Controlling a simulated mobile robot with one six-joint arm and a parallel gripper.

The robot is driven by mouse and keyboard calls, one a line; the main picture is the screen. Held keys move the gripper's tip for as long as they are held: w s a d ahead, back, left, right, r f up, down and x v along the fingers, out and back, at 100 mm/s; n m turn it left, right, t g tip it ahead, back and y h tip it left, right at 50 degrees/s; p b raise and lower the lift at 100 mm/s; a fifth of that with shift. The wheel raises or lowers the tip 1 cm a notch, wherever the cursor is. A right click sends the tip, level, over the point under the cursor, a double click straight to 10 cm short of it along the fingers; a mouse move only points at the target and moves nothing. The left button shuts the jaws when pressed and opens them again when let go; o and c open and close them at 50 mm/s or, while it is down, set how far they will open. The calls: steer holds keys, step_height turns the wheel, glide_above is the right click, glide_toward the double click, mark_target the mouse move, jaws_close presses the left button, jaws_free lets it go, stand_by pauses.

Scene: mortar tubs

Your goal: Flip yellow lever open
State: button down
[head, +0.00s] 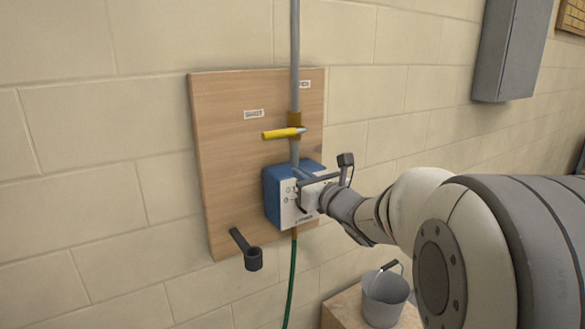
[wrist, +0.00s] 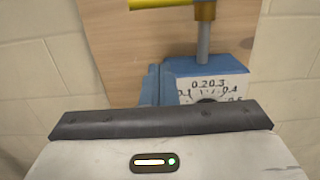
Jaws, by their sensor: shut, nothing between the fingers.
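The yellow lever (head: 284,133) sits on a brass valve (head: 294,119) on the vertical grey pipe. Its handle points left, across the pipe, nearly level. In the wrist view the lever (wrist: 160,3) is cut by the top edge, left of the brass fitting (wrist: 205,12). My gripper (head: 303,196) is in front of the blue box below the lever, apart from the lever. It is shut and empty.
The blue box (head: 272,196) has a dial, partly hidden by my gripper. Labels (head: 254,114) mark the wooden board (head: 225,150). A dark bracket (head: 246,250) juts out at lower left. A green hose (head: 292,275) hangs below. A bucket (head: 385,295) stands at lower right.

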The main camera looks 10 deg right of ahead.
mark_target(282, 132)
steer(key=w+a+r+p, duration=0.2)
steer(key=w+r+p, duration=0.2)
steer(key=w, duration=0.4)
steer(key=shift+a+r, duration=0.15)
steer(key=shift+a, duration=0.15)
steer(key=shift+a, duration=0.15)
steer(key=shift+w+r+m+b, duration=0.1)
steer(key=shift+r+m+b, duration=0.2)
steer(key=shift+m, duration=0.1)
